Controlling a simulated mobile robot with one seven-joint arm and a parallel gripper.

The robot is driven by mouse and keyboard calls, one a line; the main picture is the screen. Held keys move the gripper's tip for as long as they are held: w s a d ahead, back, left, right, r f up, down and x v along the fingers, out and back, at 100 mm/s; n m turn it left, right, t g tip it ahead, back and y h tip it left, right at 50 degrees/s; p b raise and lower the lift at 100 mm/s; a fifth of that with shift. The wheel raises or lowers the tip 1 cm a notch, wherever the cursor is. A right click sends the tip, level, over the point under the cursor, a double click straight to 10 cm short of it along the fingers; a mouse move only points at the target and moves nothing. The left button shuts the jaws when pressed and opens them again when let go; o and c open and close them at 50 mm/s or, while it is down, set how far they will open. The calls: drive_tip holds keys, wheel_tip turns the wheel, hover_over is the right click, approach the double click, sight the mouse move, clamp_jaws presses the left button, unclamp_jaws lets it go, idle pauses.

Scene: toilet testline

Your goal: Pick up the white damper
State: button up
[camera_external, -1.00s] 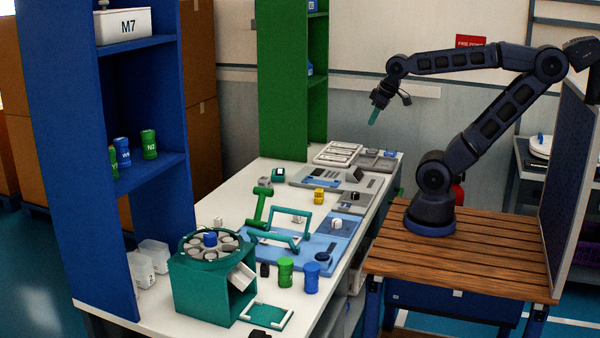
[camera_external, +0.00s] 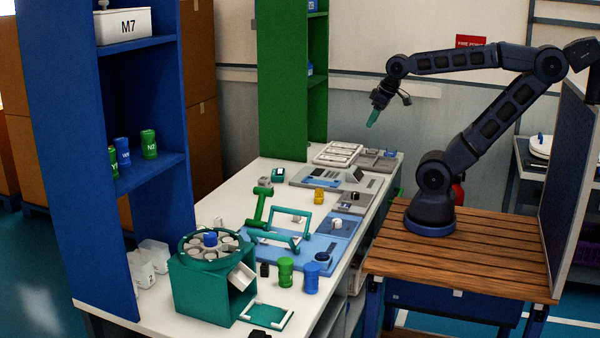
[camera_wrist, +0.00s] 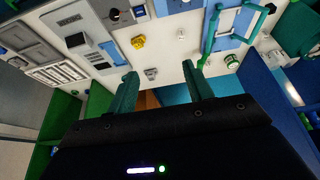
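My gripper (camera_external: 373,117) hangs high above the far part of the workbench, clear of everything on it. In the wrist view its two green fingers (camera_wrist: 162,80) are spread apart with nothing between them, so it is open. A small white piece (camera_external: 298,219) sits on the bench beside the teal handle frame; it may be the white damper. A small white piece (camera_wrist: 181,33) also shows in the wrist view, beyond the fingertips. Another white piece (camera_external: 337,223) stands on the blue plate. I cannot tell for sure which one is the damper.
The white bench (camera_external: 222,206) holds a yellow part (camera_external: 319,196), a teal handle frame (camera_external: 292,228), a green carousel box (camera_external: 205,290), and green (camera_external: 285,272) and blue (camera_external: 311,278) cans. Blue (camera_external: 150,220) and green (camera_external: 285,80) shelves rise along its far side. Air around my gripper is free.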

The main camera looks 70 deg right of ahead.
drive_tip(key=w+a+f+m+g, duration=0.1)
drive_tip(key=w+a+f+m, duration=0.1)
drive_tip(key=w+f+m, duration=0.5)
drive_tip(key=w+a+f+m+g, duration=0.2)
drive_tip(key=w+f+m, duration=0.15)
drive_tip(key=w, duration=0.65)
drive_tip(key=w+a+f+m, duration=0.1)
drive_tip(key=w+f+m, duration=0.2)
drive_tip(key=f, duration=0.3)
drive_tip(key=w+a+f+m+g, duration=0.1)
drive_tip(key=w+f+m, duration=0.2)
drive_tip(key=f, duration=0.3)
drive_tip(key=w+a+f+m, duration=0.1)
drive_tip(key=w+f+m, duration=0.2)
drive_tip(key=f, duration=0.3)
drive_tip(key=shift+w+a+f+m+g, duration=0.1)
drive_tip(key=shift+w+a+m+g, duration=0.05)
drive_tip(key=shift+a+m+g, duration=0.15)
drive_tip(key=shift+f, duration=5.05)
drive_tip(key=shift+c, duration=0.2)
drive_tip(key=c, duration=1)
